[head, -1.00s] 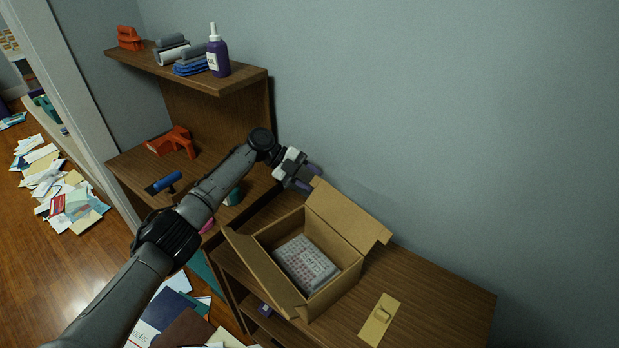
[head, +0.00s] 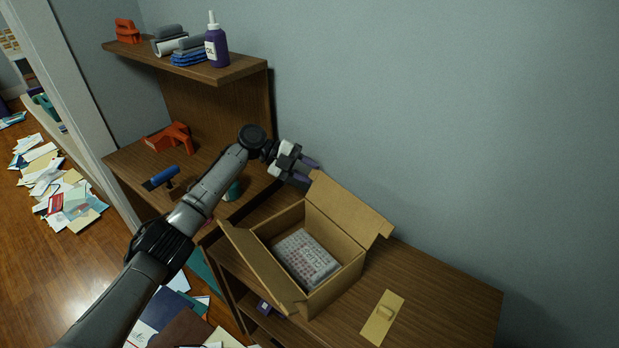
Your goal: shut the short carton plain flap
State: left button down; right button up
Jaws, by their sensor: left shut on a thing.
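The short cardboard carton (head: 334,289) stands open on the wooden cabinet top. Its back flap (head: 350,208) is raised and leans out toward the wall. Its front-left flap (head: 262,268) hangs outward. A grey packet with small reddish marks (head: 305,258) lies inside. My left gripper (head: 312,173) is at the upper left corner of the back flap, its purple fingers shut on the flap's edge; the exact contact is small and hard to see. I cannot tell which flap is the plain one. My right gripper is out of view.
A tan plate with a small raised block (head: 381,318) lies right of the carton on the cabinet top (head: 440,300). Left are shelves with an orange tool (head: 170,138), a blue-handled tool (head: 163,177) and a purple bottle (head: 217,45). Papers cover the floor.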

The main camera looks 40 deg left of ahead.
pick_arm(q)
jog(key=s+m+t+h+b, duration=0.1)
jog(key=b, duration=0.3)
jog(key=s+m+t+b, duration=0.1)
jog(key=b, duration=0.3)
jog(key=shift+s+a+h, duration=0.1)
jog(key=shift+a+h, duration=0.2)
jog(key=shift+h, duration=0.1)
jog(key=shift+s+a+r+m+t+h+b, duration=0.1)
jog(key=shift+s+r+m+t+h+b, duration=0.3)
jog(key=shift+b, duration=0.7)
jog(key=shift+w+f, duration=0.1)
jog(key=c, duration=0.8)
grip_release()
jog(key=shift+o, duration=0.2)
